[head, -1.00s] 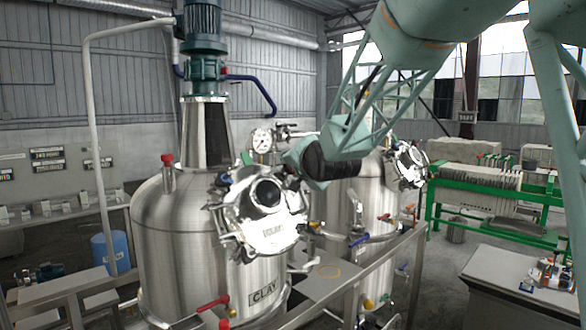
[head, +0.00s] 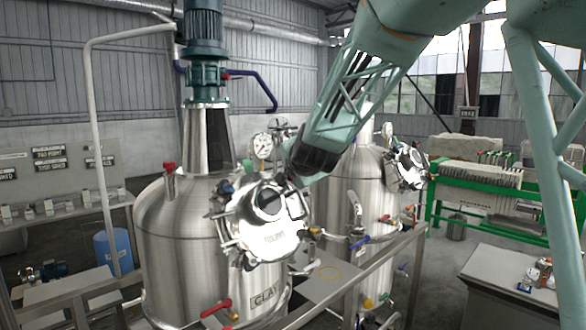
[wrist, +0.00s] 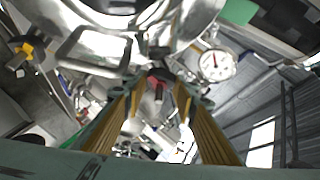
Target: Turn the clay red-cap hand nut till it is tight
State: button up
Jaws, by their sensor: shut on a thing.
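The clay tank (head: 180,230), a steel vessel with a CLAY plate (head: 265,298), stands left of centre in the head view. Its round shiny lid (head: 268,237) has clamps and hand nuts around its rim. My gripper reaches the upper right of this rim; its fingers are hard to make out there. In the wrist view my gripper (wrist: 160,90) has its gold-padded fingers closed around the red-cap hand nut (wrist: 157,76) at the lid's edge. The fingers partly hide the nut. Its tightness cannot be seen.
A pressure gauge (head: 262,146) stands close behind the lid; the wrist view shows it right of my fingers (wrist: 216,65). A second tank (head: 350,200) stands to the right. A rail and pipes with red and blue valve handles run below. A green filter press (head: 480,185) is farther right.

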jog(key=shift+r+m+g+p, duration=0.3)
jog(key=shift+m+p, duration=0.3)
jog(key=shift+p, duration=1)
jog(key=shift+f+m+h+p, duration=0.15)
jog(key=shift+m+h+p, duration=0.25)
jog(key=shift+p, duration=0.95)
jog(key=shift+g, duration=0.3)
jog(key=o, duration=0.8)
jog(key=shift+o, duration=0.2)
jog(key=shift+f+b, duration=0.25)
jog(key=shift+b, duration=0.85)
jog(key=shift+n+t+y+b, duration=0.5)
jog(key=shift+n+b, duration=0.6)
jog(key=shift+b, duration=1.2)
jog(key=shift+d+n+t+y+b, duration=0.1)
jog(key=shift+n+t+y+b, duration=0.5)
jog(key=shift+n+b, duration=1)
jog(key=shift+d+f+n+y+b, duration=0.1)
jog(key=shift+n+y+b, duration=0.2)
jog(key=shift+n+y, duration=0.5)
